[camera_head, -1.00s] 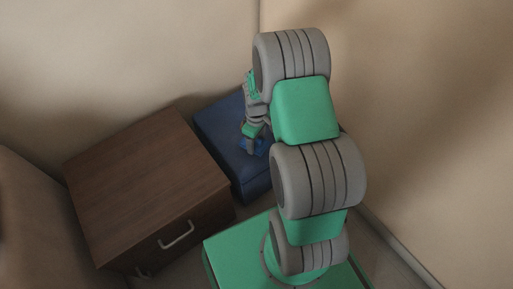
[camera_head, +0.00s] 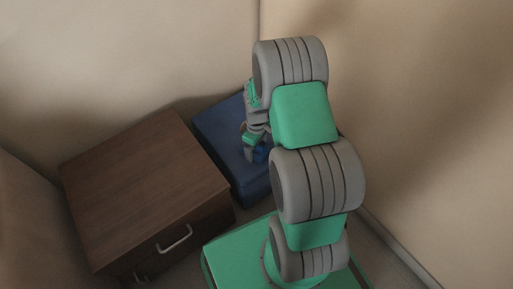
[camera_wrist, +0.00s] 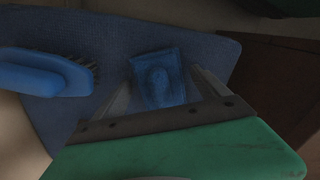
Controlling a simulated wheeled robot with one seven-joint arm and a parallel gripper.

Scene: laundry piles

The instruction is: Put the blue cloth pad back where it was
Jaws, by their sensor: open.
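The blue cloth pad (camera_wrist: 160,84) is a small, roughly square piece with a raised, creased middle. In the wrist view it lies on a larger blue padded surface, between the two fingers of my gripper (camera_wrist: 163,77). The fingers are open, one on each side of the pad, with a gap visible on both sides. In the head view my gripper (camera_head: 254,155) is low over the blue padded block (camera_head: 218,128). A small blue thing (camera_head: 262,153) shows beside the fingers there; I cannot tell whether it is the pad.
A blue brush (camera_wrist: 45,74) with dark bristles lies left of the pad in the wrist view. A brown wooden cabinet (camera_head: 140,190) with a metal handle stands left of the block. Beige walls (camera_head: 180,50) close in behind and to the right.

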